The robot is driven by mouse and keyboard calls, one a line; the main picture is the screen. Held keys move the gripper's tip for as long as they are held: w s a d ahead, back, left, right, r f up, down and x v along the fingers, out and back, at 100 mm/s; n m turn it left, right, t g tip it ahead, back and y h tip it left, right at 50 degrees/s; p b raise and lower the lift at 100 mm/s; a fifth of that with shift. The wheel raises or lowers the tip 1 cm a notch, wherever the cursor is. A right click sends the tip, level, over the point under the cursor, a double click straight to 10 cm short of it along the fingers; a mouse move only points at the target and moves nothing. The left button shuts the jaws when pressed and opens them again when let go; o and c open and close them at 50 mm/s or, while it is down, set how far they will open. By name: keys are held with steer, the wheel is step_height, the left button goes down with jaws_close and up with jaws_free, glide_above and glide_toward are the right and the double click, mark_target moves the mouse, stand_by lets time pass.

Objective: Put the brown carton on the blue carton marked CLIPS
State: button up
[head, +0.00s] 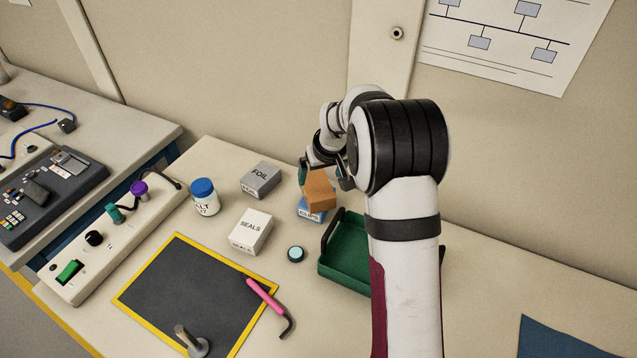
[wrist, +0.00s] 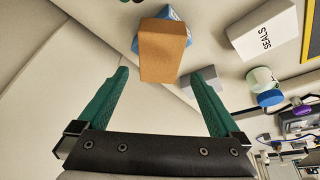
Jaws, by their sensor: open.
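The brown carton (head: 319,191) rests on top of the blue carton (head: 309,214), turned a little relative to it, and hides most of it. Part of the blue carton's marking shows on its front face. In the wrist view the brown carton (wrist: 162,52) is just beyond the fingertips, with blue edges of the lower carton (wrist: 187,41) showing around it. My gripper (head: 323,174) is at the far side of the stack, its green fingers apart. In the wrist view my gripper (wrist: 158,73) is open with nothing between the fingers.
A green tray (head: 345,279) stands close to the right of the stack. A grey FOIL carton (head: 261,179), a white SEALS carton (head: 251,231), a blue-lidded jar (head: 204,197) and a small round tin (head: 296,254) stand to the left. A yellow-edged dark mat (head: 195,290) lies in front.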

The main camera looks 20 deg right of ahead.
steer(key=s+a+r+m+g+y, duration=0.1)
steer(key=s+a+r, duration=0.2)
steer(key=s+r, duration=0.35)
steer(key=s+a+r+m+g, duration=0.1)
steer(key=s+a+r, duration=0.25)
steer(key=s, duration=0.55)
steer(key=s+a+m+g, duration=0.1)
steer(key=s+a, duration=0.1)
steer(key=s, duration=0.9)
steer(key=s+a+f+m+g, duration=0.1)
steer(key=s+a+m, duration=0.1)
steer(key=s, duration=1)
steer(key=shift+s+a+f+m+g+y, duration=0.2)
steer(key=shift+s+a+m+g+y, duration=0.15)
steer(key=shift+a, duration=0.5)
